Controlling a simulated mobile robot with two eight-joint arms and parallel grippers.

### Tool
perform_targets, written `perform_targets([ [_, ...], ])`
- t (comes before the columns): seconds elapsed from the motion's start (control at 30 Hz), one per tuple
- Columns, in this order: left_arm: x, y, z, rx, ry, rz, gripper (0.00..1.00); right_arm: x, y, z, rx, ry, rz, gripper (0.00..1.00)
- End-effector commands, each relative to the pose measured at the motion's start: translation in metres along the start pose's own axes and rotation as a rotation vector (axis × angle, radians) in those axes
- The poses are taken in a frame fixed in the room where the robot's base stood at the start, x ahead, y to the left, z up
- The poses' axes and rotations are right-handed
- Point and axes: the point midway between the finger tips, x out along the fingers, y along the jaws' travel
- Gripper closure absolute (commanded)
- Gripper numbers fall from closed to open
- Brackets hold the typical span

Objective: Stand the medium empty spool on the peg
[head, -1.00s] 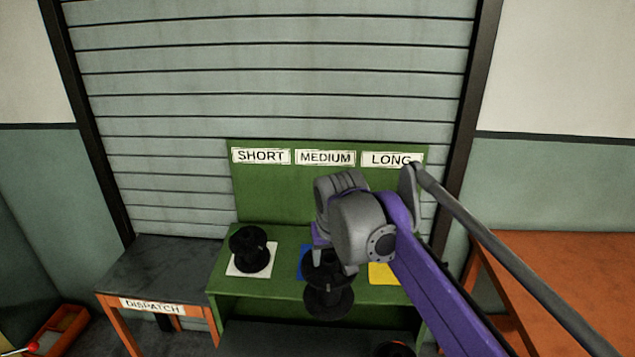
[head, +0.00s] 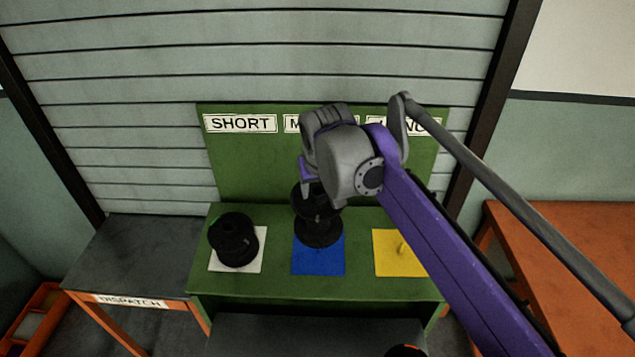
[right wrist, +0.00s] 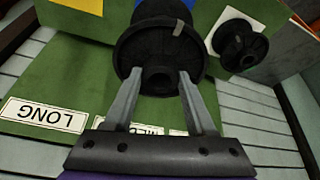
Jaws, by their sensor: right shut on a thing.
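My right gripper (head: 322,192) is shut on a black spool (head: 318,230), gripping it near its upper flange. The spool looks upright, with its lower flange over the back part of the blue square (head: 319,262) under the MEDIUM sign. I cannot tell whether it touches the bench. In the right wrist view the fingers (right wrist: 158,82) close on the spool's top (right wrist: 158,50), with blue showing behind it. No peg shows on the blue square; the spool may hide it. My left gripper is not in view.
The green back panel (head: 260,165) rises close behind. A DISPATCH table (head: 130,255) is at left, an orange table (head: 560,250) at right.

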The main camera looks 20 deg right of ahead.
Motion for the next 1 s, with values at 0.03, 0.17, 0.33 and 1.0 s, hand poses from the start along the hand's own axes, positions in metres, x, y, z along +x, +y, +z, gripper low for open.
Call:
perform_targets([
  [0.03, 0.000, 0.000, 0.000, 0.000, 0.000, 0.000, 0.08, 0.000, 0.000, 0.000, 0.000, 0.000, 0.000, 1.00],
  [0.17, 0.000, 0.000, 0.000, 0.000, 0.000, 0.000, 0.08, 0.000, 0.000, 0.000, 0.000, 0.000, 0.000, 1.00],
  [0.33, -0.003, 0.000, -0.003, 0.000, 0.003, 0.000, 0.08, -0.002, 0.000, 0.000, 0.006, 0.001, 0.001, 1.00],
  [1.0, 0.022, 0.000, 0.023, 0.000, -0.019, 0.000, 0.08, 0.052, 0.000, 0.016, 0.007, -0.001, 0.002, 1.00],
])
